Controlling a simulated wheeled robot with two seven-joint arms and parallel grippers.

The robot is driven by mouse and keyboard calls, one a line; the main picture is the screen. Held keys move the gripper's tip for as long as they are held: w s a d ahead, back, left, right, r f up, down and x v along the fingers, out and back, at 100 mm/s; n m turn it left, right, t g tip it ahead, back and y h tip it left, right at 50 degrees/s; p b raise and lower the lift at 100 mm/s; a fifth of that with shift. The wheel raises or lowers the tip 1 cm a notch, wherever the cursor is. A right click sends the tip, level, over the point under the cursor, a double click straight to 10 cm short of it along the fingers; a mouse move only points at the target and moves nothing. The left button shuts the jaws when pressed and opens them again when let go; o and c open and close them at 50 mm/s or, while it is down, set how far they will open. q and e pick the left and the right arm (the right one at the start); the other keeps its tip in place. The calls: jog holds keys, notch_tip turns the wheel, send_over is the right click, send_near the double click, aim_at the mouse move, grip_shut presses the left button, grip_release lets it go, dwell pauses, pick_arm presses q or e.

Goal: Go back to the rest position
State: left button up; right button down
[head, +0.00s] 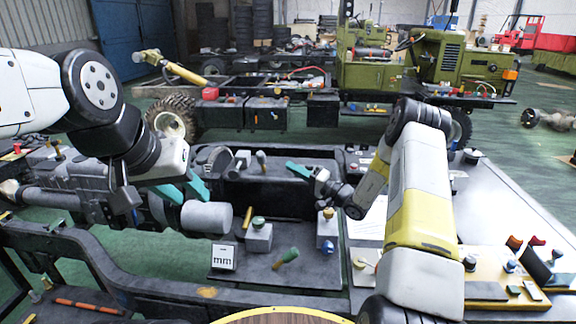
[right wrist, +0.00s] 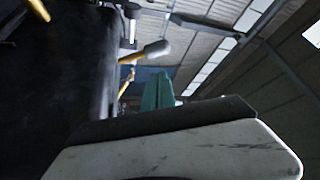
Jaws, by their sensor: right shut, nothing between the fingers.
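My left gripper (head: 184,192) shows in the head view at the left, with its two teal fingers apart and pointing down and right, close to a grey cylinder. It appears empty. My right gripper (head: 292,166) is in the middle of the head view, its teal fingers pointing up and left over the dark chassis. In the right wrist view its teal fingers (right wrist: 157,92) are together, with nothing between them.
The dark chassis frame (head: 120,281) runs across the front. The grey cylinder (head: 206,217) lies beside my left gripper. Knobbed blocks (head: 258,238) and a card marked "mm" (head: 223,258) sit on a dark plate. A yellow panel (head: 489,270) is at right. A green truck (head: 455,62) stands behind.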

jog(key=s+a+r+n+g+h, duration=0.1)
jog(key=s+a+r+n+g, duration=0.25)
jog(key=s+r+g, duration=0.5)
jog(key=s+a+r+n+g+h, duration=0.25)
jog(key=s+a+r, duration=0.3)
jog(key=s, duration=0.65)
jog(key=s+d+r+m+t+h, duration=0.1)
jog(key=s+d+r+t+h, duration=0.1)
jog(key=s+d+h, duration=0.3)
jog(key=s+d+r+m+t+h, duration=0.1)
jog(key=s+d+h, duration=0.4)
jog(key=s+d, duration=0.5)
jog(key=s+r+t, duration=0.1)
jog(key=s, duration=0.3)
jog(key=shift+d+r+t, duration=0.15)
jog(key=shift+r+t, duration=0.1)
jog(key=shift+t, duration=0.05)
jog(key=c, duration=2.2)
grip_release()
jog(key=shift+h, duration=0.25)
